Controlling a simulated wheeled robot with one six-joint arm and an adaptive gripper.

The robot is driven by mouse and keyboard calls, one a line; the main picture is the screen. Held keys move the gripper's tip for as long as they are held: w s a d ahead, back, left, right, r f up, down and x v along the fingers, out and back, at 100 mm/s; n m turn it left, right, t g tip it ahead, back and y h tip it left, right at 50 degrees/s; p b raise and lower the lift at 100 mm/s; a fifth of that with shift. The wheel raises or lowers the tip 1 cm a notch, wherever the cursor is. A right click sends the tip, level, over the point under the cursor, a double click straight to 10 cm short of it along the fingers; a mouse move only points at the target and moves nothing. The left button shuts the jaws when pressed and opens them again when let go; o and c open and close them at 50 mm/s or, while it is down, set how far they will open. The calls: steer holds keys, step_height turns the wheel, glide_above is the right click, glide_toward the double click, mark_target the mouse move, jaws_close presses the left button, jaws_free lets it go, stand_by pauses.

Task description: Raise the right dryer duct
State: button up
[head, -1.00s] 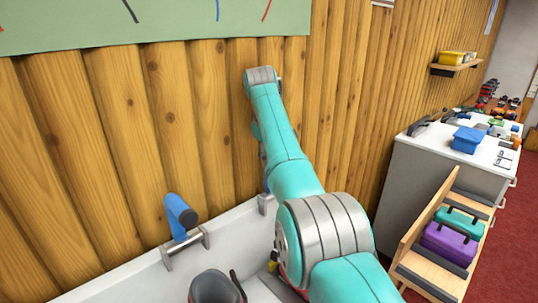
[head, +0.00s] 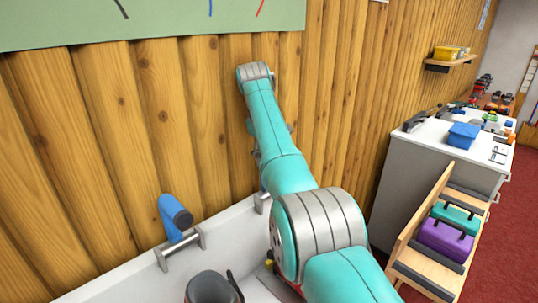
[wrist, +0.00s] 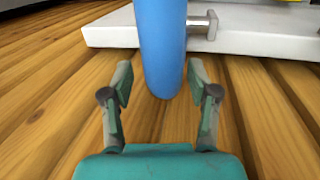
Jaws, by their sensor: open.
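A blue dryer duct (wrist: 162,45) hangs down the middle of the wrist view, in front of a white panel (wrist: 112,28) with a metal bracket (wrist: 203,24). My gripper (wrist: 160,76) is open, with one finger on each side of the duct's rounded end. I cannot tell whether either finger touches it. In the head view this duct is hidden behind my arm; only part of a metal bracket (head: 262,202) shows there. Another blue duct (head: 172,217) stands tilted on its own bracket at the left, apart from my arm.
A wooden plank wall (head: 140,110) rises close behind my arm. A dark boot-like object (head: 208,287) is at the bottom. On the right stand a white cabinet (head: 405,165) and a wooden rack (head: 415,235) with purple and green cases. The red floor beyond is open.

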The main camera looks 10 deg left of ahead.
steer(key=r, duration=0.5)
steer(key=s+a+r, duration=0.1)
steer(key=r, duration=0.1)
steer(key=shift+r, duration=0.15)
